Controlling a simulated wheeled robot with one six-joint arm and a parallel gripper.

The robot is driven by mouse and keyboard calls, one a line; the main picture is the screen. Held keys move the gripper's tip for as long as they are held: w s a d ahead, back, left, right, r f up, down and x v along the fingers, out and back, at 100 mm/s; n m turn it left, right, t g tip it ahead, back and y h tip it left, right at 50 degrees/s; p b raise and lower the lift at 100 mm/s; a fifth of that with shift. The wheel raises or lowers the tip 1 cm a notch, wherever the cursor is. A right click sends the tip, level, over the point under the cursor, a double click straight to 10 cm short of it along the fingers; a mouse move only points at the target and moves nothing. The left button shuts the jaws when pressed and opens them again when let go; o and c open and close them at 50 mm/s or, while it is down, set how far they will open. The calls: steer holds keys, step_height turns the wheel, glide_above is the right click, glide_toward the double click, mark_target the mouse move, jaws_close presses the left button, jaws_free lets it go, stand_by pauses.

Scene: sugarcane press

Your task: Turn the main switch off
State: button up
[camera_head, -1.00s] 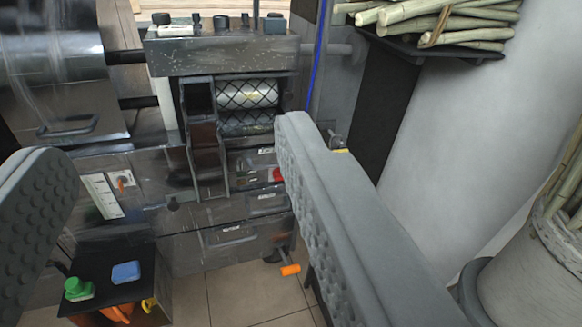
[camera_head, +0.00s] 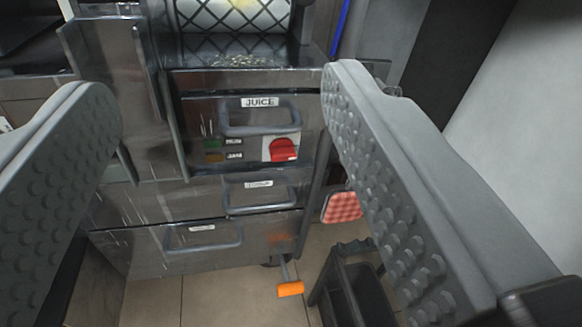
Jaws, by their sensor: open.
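The main switch appears to be the red rotary knob (camera_head: 283,150) on a light square plate, on the metal front of the press (camera_head: 135,220). It sits below the drawer handle labelled JUICE (camera_head: 260,120). My gripper (camera_head: 215,85) is open and empty, with one ridged grey finger at each side of the picture. The knob shows between the fingers, nearer the right one, and nothing touches it. The exact angle of the knob is hard to read.
More drawer handles (camera_head: 262,200) stick out below the switch. A roller behind mesh (camera_head: 235,18) is above. An orange-ended lever (camera_head: 290,289) stands out low down. A dark stool-like frame (camera_head: 352,285) and a red checked cloth (camera_head: 342,207) are at the lower right.

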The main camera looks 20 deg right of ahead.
steer(key=w+d+f, duration=0.2)
steer(key=d+f, duration=0.1)
steer(key=f, duration=0.3)
steer(key=w+d+f, duration=0.2)
steer(key=f, duration=0.5)
steer(key=y, duration=0.1)
glide_toward(284, 160)
steer(key=w, duration=0.9)
steer(key=shift+w+d, duration=0.1)
steer(key=c, duration=1)
